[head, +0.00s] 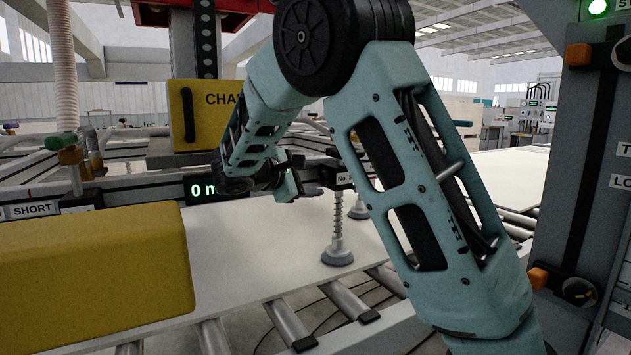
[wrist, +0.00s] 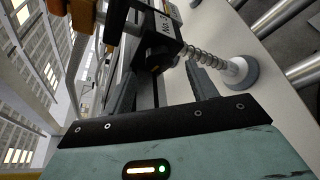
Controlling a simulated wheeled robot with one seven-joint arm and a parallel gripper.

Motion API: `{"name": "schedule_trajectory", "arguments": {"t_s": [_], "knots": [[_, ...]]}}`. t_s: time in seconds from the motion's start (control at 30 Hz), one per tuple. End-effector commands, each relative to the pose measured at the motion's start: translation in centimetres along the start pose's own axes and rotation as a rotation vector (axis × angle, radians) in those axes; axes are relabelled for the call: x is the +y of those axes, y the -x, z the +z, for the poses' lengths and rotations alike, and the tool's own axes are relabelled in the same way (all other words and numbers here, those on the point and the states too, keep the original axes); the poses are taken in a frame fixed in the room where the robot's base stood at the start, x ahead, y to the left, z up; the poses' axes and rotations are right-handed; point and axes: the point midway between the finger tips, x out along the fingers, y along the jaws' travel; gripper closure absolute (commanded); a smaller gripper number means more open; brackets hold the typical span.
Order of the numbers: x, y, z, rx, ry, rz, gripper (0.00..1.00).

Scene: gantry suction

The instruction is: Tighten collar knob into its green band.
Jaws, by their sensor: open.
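A dark clamp block with a "No. 2" label (head: 343,179) sits on the gantry rail, above a spring-mounted suction cup (head: 337,254). In the wrist view the block (wrist: 150,24) is at the top centre, with a dark rounded part (wrist: 160,60), perhaps the collar knob, at its lower end. My gripper (head: 312,184) is beside the block; in the wrist view my gripper (wrist: 165,76) has its fingers apart, one on each side of that dark part. I cannot tell whether they touch it. No green band can be made out; the knob's marking is hidden or too small.
A white panel (head: 250,240) lies on rollers (head: 345,300) under the cups. A yellow block (head: 90,265) stands at the left front and a yellow box (head: 205,112) hangs behind. A dark control post (head: 575,180) stands at the right. A hose (head: 63,70) hangs at the left.

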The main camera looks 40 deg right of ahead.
Motion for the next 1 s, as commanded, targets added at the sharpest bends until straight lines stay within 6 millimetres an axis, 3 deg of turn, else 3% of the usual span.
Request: {"name": "schedule_trajectory", "arguments": {"t_s": [0.2,0.53,0.57,0.7,1.0], "knots": [[0.0,-2.2,0.0,-0.002,0.000,-0.001,0.43],[0.0,-2.5,0.0,0.000,0.000,0.000,0.43],[0.0,-2.5,0.0,0.000,-0.001,0.000,0.45],[0.0,-2.5,0.0,0.000,-0.001,0.000,0.84],[-0.4,-2.6,-0.3,0.000,-0.050,0.020,0.87]]}}
